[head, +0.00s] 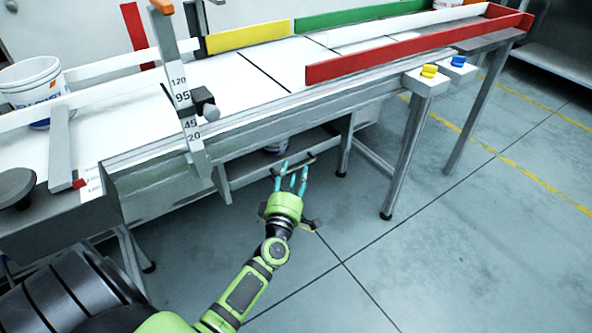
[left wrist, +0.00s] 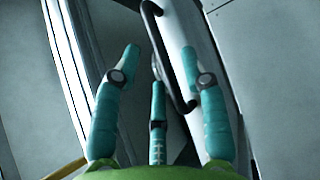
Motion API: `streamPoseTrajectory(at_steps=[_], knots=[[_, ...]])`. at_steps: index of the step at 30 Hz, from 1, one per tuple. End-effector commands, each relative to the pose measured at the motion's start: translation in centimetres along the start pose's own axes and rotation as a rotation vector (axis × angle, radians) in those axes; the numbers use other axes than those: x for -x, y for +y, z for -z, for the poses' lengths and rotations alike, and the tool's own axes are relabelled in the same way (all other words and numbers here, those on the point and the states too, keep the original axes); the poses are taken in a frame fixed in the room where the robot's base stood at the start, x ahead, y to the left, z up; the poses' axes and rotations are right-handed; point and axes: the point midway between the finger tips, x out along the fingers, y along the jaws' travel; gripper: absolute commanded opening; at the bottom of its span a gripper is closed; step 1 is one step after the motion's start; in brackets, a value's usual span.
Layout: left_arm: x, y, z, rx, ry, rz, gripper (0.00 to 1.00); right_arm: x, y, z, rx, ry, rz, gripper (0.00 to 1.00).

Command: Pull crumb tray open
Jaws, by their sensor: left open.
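The crumb tray (head: 247,170) is a grey panel under the long table, with a dark bar handle (head: 311,156) on its front. My left gripper (head: 290,172) has teal fingers and a green palm, and it reaches up at the handle. In the left wrist view, the handle (left wrist: 164,55) runs between the spread fingers (left wrist: 160,80), in front of the pale tray front (left wrist: 190,35). The fingers are open and not closed around the handle. I cannot tell whether any fingertip touches it. My right gripper is not in view.
The table carries a red rail (head: 385,58), a yellow rail (head: 250,37), a green rail (head: 345,16) and a scale post (head: 180,90). A white bucket (head: 35,88) stands at left. A table leg (head: 404,155) stands right of my gripper. The floor (head: 470,240) in front is clear.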

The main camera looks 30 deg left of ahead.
Motion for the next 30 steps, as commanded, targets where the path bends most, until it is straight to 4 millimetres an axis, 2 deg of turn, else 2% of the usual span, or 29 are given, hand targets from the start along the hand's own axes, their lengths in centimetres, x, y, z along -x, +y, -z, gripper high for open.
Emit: streamPoseTrajectory(at_steps=[3, 6, 16, 19, 20, 30], knots=[[-1.7, -0.1, -0.1, 0.001, -0.001, 0.0, 0.43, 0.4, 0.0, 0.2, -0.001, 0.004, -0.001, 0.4], [-2.5, -0.1, 0.0, -0.001, -0.001, 0.0, 0.43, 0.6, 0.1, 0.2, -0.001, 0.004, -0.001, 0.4], [-2.9, -0.1, 0.0, -0.002, -0.002, 0.002, 0.43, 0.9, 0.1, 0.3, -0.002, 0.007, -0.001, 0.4], [-2.8, -0.1, -0.1, -0.002, -0.002, 0.002, 0.03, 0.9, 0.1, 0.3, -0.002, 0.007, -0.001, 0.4], [-2.8, -0.1, -0.1, -0.002, -0.002, 0.002, 0.0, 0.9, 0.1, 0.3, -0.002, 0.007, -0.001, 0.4], [-2.8, -0.1, -0.1, -0.004, -0.003, 0.002, 0.0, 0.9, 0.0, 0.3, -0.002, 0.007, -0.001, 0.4]])
